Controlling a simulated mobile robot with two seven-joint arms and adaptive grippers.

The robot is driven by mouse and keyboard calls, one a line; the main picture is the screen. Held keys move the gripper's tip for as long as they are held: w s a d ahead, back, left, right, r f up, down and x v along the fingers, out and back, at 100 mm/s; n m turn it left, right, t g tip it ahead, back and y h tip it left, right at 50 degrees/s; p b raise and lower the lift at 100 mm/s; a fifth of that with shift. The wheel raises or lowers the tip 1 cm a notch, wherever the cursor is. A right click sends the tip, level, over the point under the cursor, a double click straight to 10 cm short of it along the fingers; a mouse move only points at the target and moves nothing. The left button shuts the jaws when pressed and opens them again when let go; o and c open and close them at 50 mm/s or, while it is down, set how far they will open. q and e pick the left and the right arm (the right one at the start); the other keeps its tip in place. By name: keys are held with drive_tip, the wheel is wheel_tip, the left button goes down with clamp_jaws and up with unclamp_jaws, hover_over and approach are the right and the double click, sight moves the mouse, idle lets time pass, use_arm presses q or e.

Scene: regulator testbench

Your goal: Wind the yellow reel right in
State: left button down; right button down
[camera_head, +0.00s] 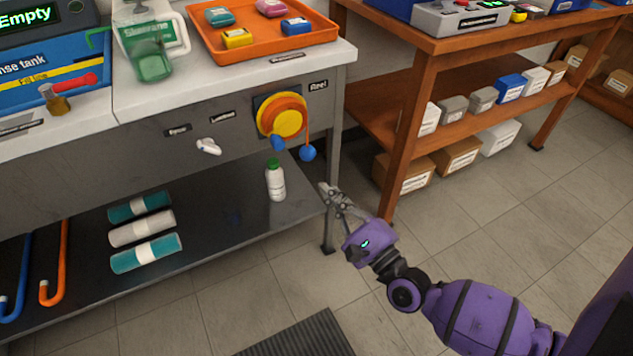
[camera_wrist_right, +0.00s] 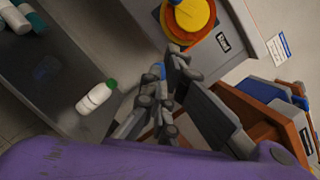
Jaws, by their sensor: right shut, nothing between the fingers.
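The yellow reel (camera_head: 287,122), with an orange rim, is on the front of the grey bench beside a "Reel" label. A blue handle (camera_head: 278,143) shows at its lower edge. An orange cord hangs down its right side to a blue ball (camera_head: 307,153). My right gripper (camera_head: 325,187) is shut and empty, below and right of the ball and apart from it. In the right wrist view the reel (camera_wrist_right: 194,14) is at the top, beyond the gripper (camera_wrist_right: 173,58); a bit of blue shows behind the fingers. My left gripper is not in view.
A white bottle with green cap (camera_head: 275,180) stands on the lower shelf (camera_head: 220,220), left of my right gripper. A white knob (camera_head: 208,146) is left of the reel. An orange wooden rack (camera_head: 405,120) stands to the right. Floor between bench and rack is clear.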

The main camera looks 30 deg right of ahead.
sight(289, 125)
drive_tip(key=w+a+r+p, duration=0.1)
drive_tip(key=w+a+r, duration=0.3)
drive_tip(key=w, duration=0.4)
drive_tip(key=shift+w+r+p, duration=0.2)
drive_tip(key=shift+r+p, duration=0.15)
drive_tip(key=shift+a, duration=0.1)
drive_tip(key=m, duration=0.2)
drive_tip(key=a+m+h+b, duration=0.1)
drive_tip(key=a+m+b, duration=0.1)
drive_tip(key=m, duration=0.1)
drive_tip(key=shift+a+r+m+t+h, duration=0.2)
drive_tip(key=shift+r+m+t+h, duration=0.1)
drive_tip(key=shift+r+t, duration=0.1)
drive_tip(key=shift+f, duration=0.15)
